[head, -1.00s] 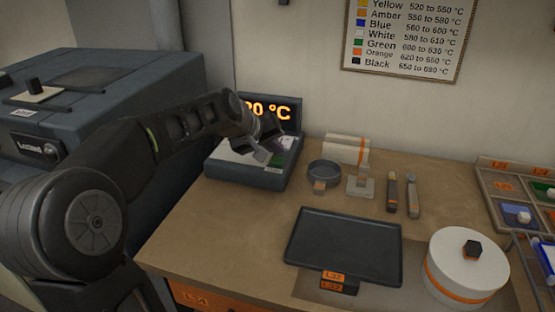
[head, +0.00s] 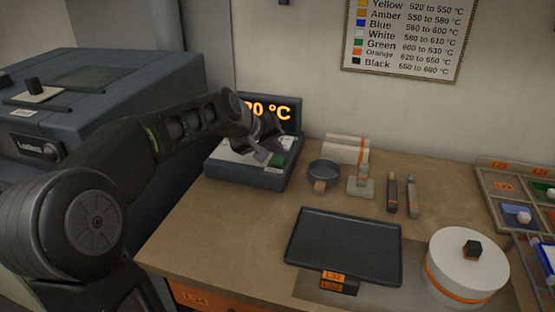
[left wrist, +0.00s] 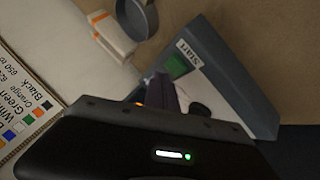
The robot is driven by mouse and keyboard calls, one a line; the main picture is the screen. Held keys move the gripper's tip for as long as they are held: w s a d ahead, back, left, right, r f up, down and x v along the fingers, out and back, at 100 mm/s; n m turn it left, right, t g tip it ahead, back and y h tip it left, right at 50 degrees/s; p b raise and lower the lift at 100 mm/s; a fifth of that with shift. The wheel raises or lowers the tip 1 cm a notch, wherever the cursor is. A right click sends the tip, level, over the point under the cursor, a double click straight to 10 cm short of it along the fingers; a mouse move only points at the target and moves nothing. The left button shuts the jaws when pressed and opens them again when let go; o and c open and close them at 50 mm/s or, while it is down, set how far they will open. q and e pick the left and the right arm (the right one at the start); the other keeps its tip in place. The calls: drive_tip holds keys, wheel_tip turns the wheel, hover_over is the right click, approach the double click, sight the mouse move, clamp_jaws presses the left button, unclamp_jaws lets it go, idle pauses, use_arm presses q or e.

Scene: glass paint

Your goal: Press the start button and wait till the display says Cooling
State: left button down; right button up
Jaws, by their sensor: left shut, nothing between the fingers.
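The control box (head: 225,172) stands at the back left of the bench, with its lit display (head: 282,110) behind it. The display shows orange text ending in "20 °C"; my arm hides its left part. The green start button (head: 277,160) is on the box's sloped top, and in the left wrist view it shows (left wrist: 177,65) beside a "START" label (left wrist: 190,52). My left gripper (head: 262,156) is shut and empty, above the box just left of the button. In the left wrist view its fingertips are close to the button; contact cannot be told. My right gripper is out of view.
A kiln-like blue-grey machine (head: 110,85) stands at the left. A dark tray (head: 345,245), a round white lidded pot (head: 465,260), a grey ring-shaped dish (head: 324,173) and two pen-like tools (head: 391,192) lie on the bench. A sectioned tray (head: 490,185) is at the right.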

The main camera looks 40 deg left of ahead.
sight(275, 161)
use_arm(q)
drive_tip(key=shift+f+b, duration=0.4)
drive_tip(key=shift+f, duration=0.05)
drive_tip(key=shift+f+b, duration=0.4)
drive_tip(key=shift+f, duration=0.05)
idle(0.7)
idle(0.3)
drive_tip(key=shift+r+p, duration=0.75)
drive_tip(key=shift+r, duration=0.15)
wheel_tip(275, 161, up, 5)
drive_tip(key=p, duration=0.4)
idle(0.8)
